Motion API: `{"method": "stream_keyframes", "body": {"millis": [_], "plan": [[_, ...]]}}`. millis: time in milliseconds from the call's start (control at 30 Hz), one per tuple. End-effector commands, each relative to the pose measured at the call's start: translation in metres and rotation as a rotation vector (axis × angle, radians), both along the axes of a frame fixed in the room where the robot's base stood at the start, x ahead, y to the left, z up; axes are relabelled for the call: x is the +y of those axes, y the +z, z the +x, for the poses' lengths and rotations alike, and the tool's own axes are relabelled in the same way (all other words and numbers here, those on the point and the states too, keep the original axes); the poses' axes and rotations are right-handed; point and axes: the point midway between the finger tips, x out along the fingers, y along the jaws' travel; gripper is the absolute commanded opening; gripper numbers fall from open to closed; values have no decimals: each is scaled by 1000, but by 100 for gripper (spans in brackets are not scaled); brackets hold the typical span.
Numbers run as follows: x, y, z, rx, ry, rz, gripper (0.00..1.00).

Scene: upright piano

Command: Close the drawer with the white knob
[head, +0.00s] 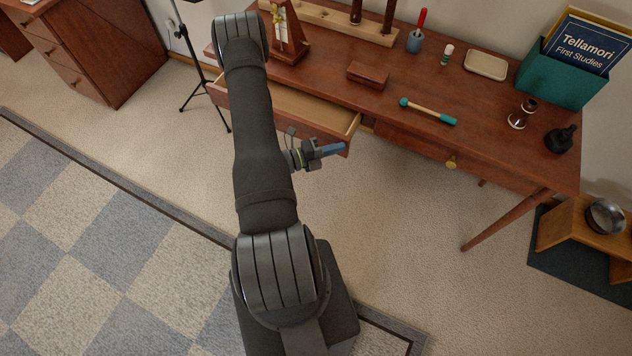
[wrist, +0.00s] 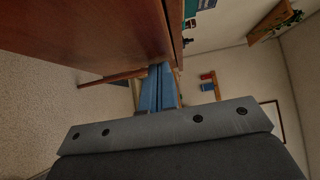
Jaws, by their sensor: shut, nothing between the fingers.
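One desk drawer (head: 354,124) stands pulled out on the left side of the desk, its pale wooden inside showing and looking empty. My arm crosses in front of it and hides part of its front; no white knob is visible. My gripper (head: 337,149) is shut and empty, with its blue fingers at the right end of the drawer's front. I cannot tell whether they touch it. In the wrist view the shut blue fingers (wrist: 158,78) lie beside a large reddish-brown wooden surface (wrist: 90,35).
A second drawer front with a brass-yellow knob (head: 451,162) is at the desk's right, seemingly closed. On the desk (head: 400,85) are a wooden box (head: 368,75), a mallet (head: 428,111), a metronome (head: 287,35) and a teal book box (head: 556,80). A black stand (head: 205,85) is left of the drawer.

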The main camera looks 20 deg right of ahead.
Motion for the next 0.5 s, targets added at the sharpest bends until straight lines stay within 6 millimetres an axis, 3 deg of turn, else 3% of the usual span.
{"method": "stream_keyframes", "body": {"millis": [200,500], "plan": [[-42,0,41,-4,-3,0,0],[-81,0,81,-2,-1,0,0]]}}
